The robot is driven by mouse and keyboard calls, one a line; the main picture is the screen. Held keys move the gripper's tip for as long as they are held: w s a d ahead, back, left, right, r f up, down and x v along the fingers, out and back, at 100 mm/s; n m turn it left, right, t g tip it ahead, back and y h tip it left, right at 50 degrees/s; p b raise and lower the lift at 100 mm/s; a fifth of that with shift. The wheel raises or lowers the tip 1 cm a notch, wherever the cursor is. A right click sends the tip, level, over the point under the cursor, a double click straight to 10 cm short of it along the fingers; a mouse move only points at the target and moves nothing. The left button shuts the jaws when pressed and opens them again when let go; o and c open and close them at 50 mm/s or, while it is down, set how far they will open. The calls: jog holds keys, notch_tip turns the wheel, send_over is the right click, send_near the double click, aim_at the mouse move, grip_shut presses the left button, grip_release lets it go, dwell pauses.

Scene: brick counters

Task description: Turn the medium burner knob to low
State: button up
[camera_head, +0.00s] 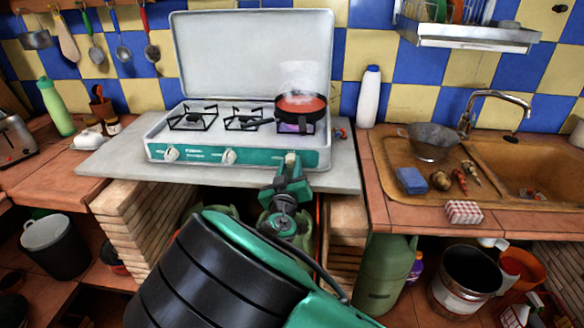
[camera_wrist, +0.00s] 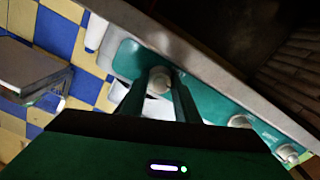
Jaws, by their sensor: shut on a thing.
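A white camping stove (camera_head: 150,144) with a teal front panel and a raised lid stands on a grey slab. Its front has a left knob (camera_head: 171,154), a middle knob (camera_head: 230,156) and a right knob (camera_head: 291,157). My gripper (camera_head: 291,167) reaches up to the right knob. In the wrist view my gripper (camera_wrist: 160,92) has its two fingers on either side of this pale knob (camera_wrist: 160,78), shut on it. The other two knobs show farther along the panel. A pan (camera_head: 300,105) of red food steams on the right burner, with a purple-blue glow under it. The knob's markings are unreadable.
A white bottle (camera_head: 369,97) stands right of the stove. A green gas cylinder (camera_head: 385,275) stands below. The slab's front edge runs beneath the stove.

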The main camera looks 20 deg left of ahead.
jog(key=n, duration=1.1)
jog(key=shift+n, duration=0.4)
dwell(0.4)
jog(key=o, duration=1)
jog(key=shift+f, duration=0.1)
jog(key=shift+o, duration=0.2)
